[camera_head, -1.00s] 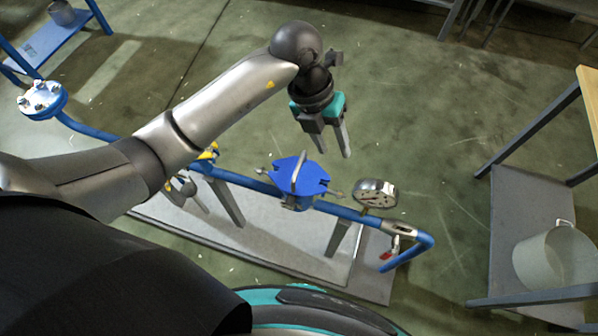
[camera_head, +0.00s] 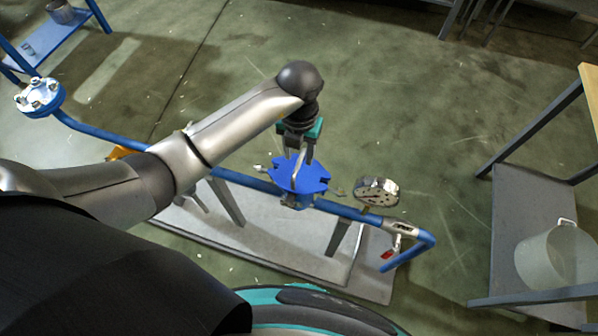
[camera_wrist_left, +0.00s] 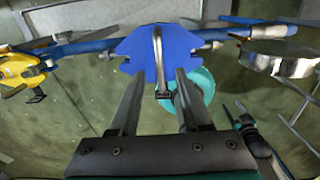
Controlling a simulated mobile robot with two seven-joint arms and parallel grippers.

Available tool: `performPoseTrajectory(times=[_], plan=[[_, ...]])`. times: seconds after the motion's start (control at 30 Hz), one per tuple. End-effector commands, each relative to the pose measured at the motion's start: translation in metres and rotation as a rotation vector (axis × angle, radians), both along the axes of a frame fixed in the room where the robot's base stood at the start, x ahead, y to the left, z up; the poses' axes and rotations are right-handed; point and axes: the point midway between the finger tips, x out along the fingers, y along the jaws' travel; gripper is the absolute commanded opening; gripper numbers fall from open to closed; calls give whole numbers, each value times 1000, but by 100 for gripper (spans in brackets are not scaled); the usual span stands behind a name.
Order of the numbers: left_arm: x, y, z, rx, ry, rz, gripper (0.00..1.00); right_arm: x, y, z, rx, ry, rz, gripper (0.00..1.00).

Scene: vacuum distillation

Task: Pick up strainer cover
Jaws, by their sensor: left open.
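The strainer cover (camera_head: 312,180) is a blue plate with notched edges and an upright metal handle. It sits on the strainer body on the blue pipe. My left gripper (camera_head: 299,154) is open right at the cover's handle, with its fingers pointing down. In the left wrist view the blue cover (camera_wrist_left: 185,47) lies ahead, and the bent metal handle (camera_wrist_left: 157,50) shows in the gap between my two open fingers (camera_wrist_left: 160,76). I cannot tell whether the fingers touch the handle.
The blue pipe (camera_head: 340,210) runs over a grey base plate (camera_head: 270,240). A shelf with a white pot (camera_head: 553,260) stands at the right. The floor behind the pipe is clear.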

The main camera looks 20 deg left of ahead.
Motion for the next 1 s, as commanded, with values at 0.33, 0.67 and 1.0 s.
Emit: performPoseTrajectory(times=[0.33,0.67,1.0], plan=[[1,0,-47,-2,3,1,47,0,-1,-10,-1,-1,0,67],[2,1,-50,-1,0,0,44,1,-1,-9,-1,-1,-1,67],[2,1,-50,-1,1,0,5,1,-1,-9,-1,-2,-1,67]])
